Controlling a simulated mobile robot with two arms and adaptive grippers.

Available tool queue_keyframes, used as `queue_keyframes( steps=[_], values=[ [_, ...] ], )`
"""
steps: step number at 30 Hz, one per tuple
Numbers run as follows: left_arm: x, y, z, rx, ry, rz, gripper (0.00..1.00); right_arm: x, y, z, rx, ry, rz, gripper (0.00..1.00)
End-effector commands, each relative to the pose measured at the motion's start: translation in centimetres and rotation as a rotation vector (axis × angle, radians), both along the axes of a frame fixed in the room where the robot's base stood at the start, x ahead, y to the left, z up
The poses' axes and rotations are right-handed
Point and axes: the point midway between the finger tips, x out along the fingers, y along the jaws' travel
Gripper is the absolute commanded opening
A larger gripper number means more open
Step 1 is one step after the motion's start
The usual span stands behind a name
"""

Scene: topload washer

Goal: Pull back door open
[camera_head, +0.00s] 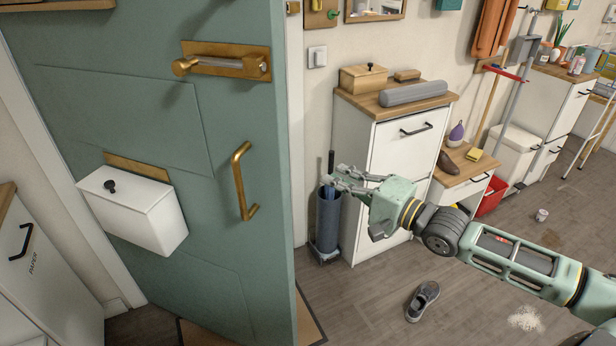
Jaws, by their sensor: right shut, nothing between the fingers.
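A green door (225,115) fills the left of the view and stands partly open, with its free edge toward the middle. It carries an upright brass pull handle (240,182), a brass latch bar (222,66) higher up and a white box with a black knob (135,208). My right gripper (335,178) is to the right of the door's edge, apart from the handle. It is shut with nothing in it, in front of a dark grey cylinder holder. My left gripper is not in view.
The grey cylinder holder (327,220) stands on the floor beside a white cabinet (392,150). A shoe (422,301) and a pale spill (525,319) lie on the floor. A white cabinet marked paper (45,280) stands at lower left. Open floor lies right of the door.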

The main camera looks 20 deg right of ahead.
Motion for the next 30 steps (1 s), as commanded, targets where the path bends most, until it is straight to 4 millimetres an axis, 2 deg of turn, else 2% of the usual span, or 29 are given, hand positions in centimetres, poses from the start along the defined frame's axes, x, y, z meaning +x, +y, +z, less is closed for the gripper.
queue_keyframes(
  steps=[12, 22, 30],
  values=[
    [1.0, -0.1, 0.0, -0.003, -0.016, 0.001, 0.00, 4.1, 1.7, 0.2, 0.000, -0.003, -0.002, 0.00],
    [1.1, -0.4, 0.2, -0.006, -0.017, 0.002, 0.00, 6.8, 3.1, 0.2, -0.001, -0.003, 0.000, 0.00],
    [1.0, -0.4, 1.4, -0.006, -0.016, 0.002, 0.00, 4.8, 5.0, 0.1, 0.001, 0.002, 0.002, 0.00]
  ],
)
